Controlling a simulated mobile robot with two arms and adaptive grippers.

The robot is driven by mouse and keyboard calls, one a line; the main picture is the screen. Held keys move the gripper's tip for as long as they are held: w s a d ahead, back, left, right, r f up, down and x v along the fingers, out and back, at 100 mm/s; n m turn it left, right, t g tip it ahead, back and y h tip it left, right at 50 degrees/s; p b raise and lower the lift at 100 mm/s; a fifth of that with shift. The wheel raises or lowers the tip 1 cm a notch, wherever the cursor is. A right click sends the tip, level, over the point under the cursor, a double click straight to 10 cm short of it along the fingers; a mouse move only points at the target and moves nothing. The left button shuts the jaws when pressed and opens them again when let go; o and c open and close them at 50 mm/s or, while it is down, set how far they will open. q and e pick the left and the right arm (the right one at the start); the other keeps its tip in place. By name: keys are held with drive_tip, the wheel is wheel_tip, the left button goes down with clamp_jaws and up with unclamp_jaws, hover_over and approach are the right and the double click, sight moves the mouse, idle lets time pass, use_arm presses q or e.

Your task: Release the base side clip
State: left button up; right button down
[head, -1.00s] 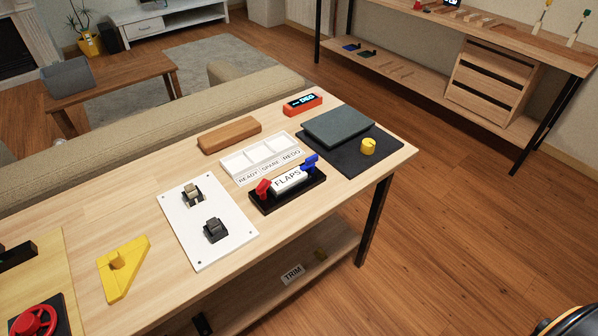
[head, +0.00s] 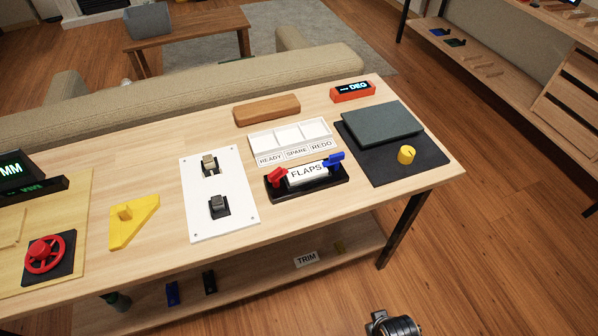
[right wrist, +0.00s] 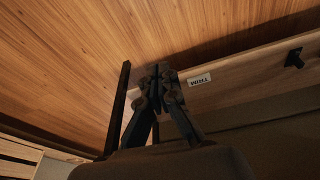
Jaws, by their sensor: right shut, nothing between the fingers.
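A white block labelled FLAPS (head: 306,172) sits in a black base (head: 308,191) on the wooden table. A red clip (head: 277,177) stands at its left end and a blue clip (head: 334,161) at its right end. I cannot tell which of these the task calls the base side clip. In the right wrist view my right gripper (right wrist: 158,76) is shut and empty, apart from the clips. Part of my right arm shows at the bottom of the head view, away from the clips. My left gripper is not in view.
A white switch panel (head: 233,220) and yellow bracket (head: 132,222) lie left of the base. The READY/SPARE/REDO tray (head: 290,139) lies behind; a dark mat (head: 385,172) with yellow knob (head: 406,154) lies right. A lower shelf holds a TRIM label (head: 306,258), also in the wrist view (right wrist: 200,79).

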drive_tip(key=w+r+n+t, duration=0.35)
drive_tip(key=w+r, duration=0.45)
drive_tip(key=r, duration=0.4)
drive_tip(key=w+r+n+t, duration=0.3)
drive_tip(key=w+r+t, duration=0.3)
drive_tip(key=r, duration=0.7)
drive_tip(key=w+a+r+n+y, duration=0.1)
drive_tip(key=a+r+n+y, duration=0.1)
drive_tip(key=n, duration=0.4)
drive_tip(key=w+a+r+n+y, duration=0.1)
drive_tip(key=a+r+n+y, duration=0.2)
drive_tip(key=a+n+y, duration=0.2)
drive_tip(key=w+a+r+n+y+p, duration=0.1)
drive_tip(key=a+r+n+y, duration=0.1)
drive_tip(key=n+y, duration=0.3)
drive_tip(key=shift+a+r+n+t, duration=0.2)
drive_tip(key=shift+a+n, duration=0.25)
drive_tip(key=shift+n, duration=0.1)
drive_tip(key=shift+a+r+n+t, duration=0.15)
drive_tip(key=shift+a+n, duration=0.25)
drive_tip(key=shift+n, duration=0.1)
drive_tip(key=p, duration=0.3)
approach(283, 171)
drive_tip(key=x, duration=0.7)
drive_tip(key=shift+d+y, duration=0.1)
drive_tip(key=shift+y, duration=0.2)
